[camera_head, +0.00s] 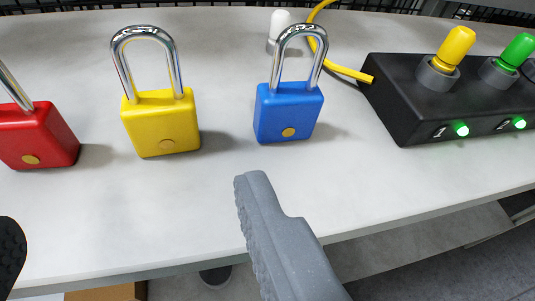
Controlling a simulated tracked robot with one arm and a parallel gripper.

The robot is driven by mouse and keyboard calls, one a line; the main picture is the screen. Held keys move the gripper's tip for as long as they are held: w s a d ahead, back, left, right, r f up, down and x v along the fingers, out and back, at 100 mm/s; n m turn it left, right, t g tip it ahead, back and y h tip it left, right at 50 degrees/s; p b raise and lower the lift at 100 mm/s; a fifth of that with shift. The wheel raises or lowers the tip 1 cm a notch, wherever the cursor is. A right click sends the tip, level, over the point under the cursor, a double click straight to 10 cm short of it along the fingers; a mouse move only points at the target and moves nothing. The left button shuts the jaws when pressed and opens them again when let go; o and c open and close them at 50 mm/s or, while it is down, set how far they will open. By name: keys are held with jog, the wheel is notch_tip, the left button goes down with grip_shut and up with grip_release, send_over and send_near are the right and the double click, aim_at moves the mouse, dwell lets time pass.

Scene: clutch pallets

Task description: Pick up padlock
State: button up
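Three padlocks stand upright on the white table, shackles up and closed. The red padlock (38,136) is at the left, its shackle cut by the picture edge. The yellow padlock (160,122) is left of the middle. The blue padlock (288,112) is right of the middle. My gripper (130,215) is open and empty, in front of the padlocks. Its grey ridged right finger reaches up to just below the blue padlock in the picture. Only a dark piece of its left finger shows at the lower left edge. Neither finger appears to touch a padlock.
A black box (405,110) at the right bears a yellow plug (456,46), a green plug (517,50) and lit green lights. A yellow cable (345,70) runs to it. A white-topped plug (278,22) stands behind the blue padlock. The table's front edge (130,270) is near.

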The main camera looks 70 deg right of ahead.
aim_at(150, 117)
jog(key=b+x, duration=0.1)
jog(key=x, duration=0.7)
jog(key=shift+w+b, duration=0.15)
jog(key=shift+b, duration=0.2)
jog(key=shift+w+d+f, duration=0.15)
jog(key=shift+w+d, duration=0.2)
jog(key=shift+d, duration=0.25)
jog(key=b+x, duration=0.1)
jog(key=x, duration=0.3)
jog(key=shift+s+d+f+b, duration=0.1)
jog(key=shift+d+b, duration=0.15)
jog(key=shift+b, duration=0.15)
jog(key=c, duration=1.1)
